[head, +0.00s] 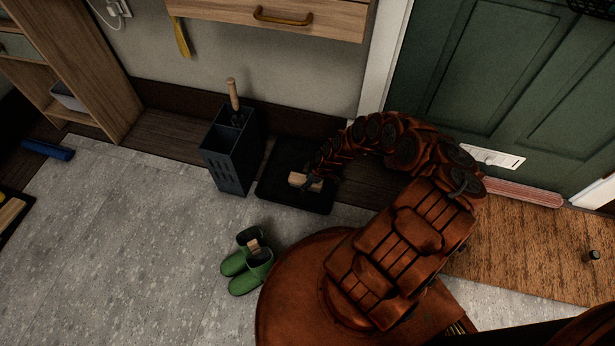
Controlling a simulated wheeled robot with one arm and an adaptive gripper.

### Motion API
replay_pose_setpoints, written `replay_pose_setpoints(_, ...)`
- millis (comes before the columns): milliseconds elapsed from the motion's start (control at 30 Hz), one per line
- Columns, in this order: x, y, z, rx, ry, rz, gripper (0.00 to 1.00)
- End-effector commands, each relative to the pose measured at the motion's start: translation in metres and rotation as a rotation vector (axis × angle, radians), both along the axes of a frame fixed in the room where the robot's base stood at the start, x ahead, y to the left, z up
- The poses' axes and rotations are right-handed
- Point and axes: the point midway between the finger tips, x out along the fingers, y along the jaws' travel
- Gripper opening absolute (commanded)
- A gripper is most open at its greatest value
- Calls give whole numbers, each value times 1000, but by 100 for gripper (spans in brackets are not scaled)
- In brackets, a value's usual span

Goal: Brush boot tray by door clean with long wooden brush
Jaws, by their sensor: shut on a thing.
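The boot tray (268,187) is a black, low-rimmed tray on the floor against the wall, left of the green door. My gripper (312,183) is over the tray, reached by my bent copper-coloured arm. It is shut on a small pale wooden piece, which looks like part of the wooden brush (298,180). The brush is low over the tray; I cannot tell whether it touches the surface. My gripper and arm hide the rest of the brush and the tray's right side. Any dirt on the tray is too dark to make out.
A dark slotted bin (228,165) with a wooden-handled tool (233,95) stands just left of the tray. A brown doormat (540,245) lies right. The grey floor (120,240) at left is mostly clear. A drawer (275,15) overhangs behind.

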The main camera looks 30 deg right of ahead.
Motion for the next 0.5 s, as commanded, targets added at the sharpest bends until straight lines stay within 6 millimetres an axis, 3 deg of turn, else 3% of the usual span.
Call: replay_pose_setpoints(500,-18,18,-1,-1,-1,-1,8)
